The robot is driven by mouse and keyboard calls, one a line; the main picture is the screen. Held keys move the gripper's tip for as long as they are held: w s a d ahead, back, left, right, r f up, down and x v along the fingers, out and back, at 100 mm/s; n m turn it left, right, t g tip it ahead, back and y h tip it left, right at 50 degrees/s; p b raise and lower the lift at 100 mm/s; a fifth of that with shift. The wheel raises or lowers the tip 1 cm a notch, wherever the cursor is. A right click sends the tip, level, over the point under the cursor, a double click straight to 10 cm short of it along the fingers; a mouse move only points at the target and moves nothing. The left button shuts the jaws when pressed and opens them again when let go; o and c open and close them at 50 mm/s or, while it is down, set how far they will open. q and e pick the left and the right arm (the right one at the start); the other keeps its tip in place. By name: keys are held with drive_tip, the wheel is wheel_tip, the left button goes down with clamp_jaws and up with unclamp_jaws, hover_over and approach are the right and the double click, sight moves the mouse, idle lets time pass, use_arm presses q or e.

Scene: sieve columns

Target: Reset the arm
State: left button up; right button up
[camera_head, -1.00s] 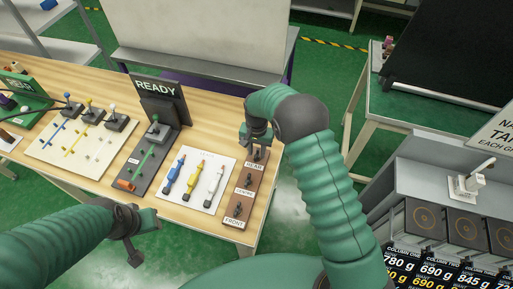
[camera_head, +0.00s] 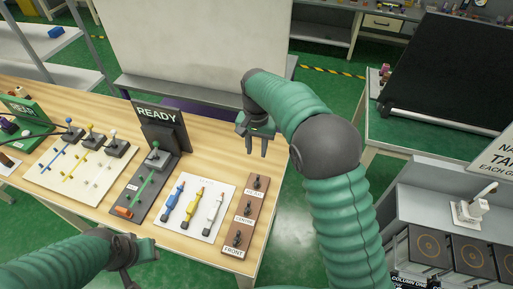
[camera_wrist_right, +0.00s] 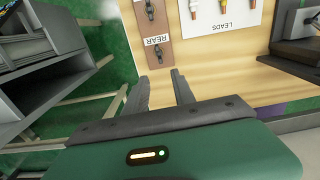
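My right gripper (camera_head: 257,143) is open and empty above the far right part of the wooden table, beyond the brown strip (camera_head: 243,218) marked rear, centre and front. In the right wrist view its two fingers (camera_wrist_right: 160,92) stand apart with nothing between them, and the brown strip (camera_wrist_right: 161,50) lies ahead of them. My left gripper (camera_head: 129,265) hangs in front of the table's near edge at the lower left; its fingers are too small and dark to tell whether they are open.
A white leads board (camera_head: 208,183) holds blue, yellow and white leads. A ready sign (camera_head: 158,114) stands on a dark board beside it. A panel with coloured levers (camera_head: 60,167) lies further left.

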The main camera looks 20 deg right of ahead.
drive_tip(key=s+d+f+n+t, duration=0.1)
drive_tip(key=s+f+n, duration=0.1)
drive_tip(key=s, duration=0.9)
drive_tip(key=s+d+f+n+t, duration=0.1)
drive_tip(key=s+n, duration=0.3)
drive_tip(key=s, duration=0.7)
drive_tip(key=shift+s+d+f+n+t, duration=0.15)
drive_tip(key=shift+d+f+n+t, duration=0.15)
drive_tip(key=shift+d+f, duration=0.25)
drive_tip(key=shift+a, duration=0.1)
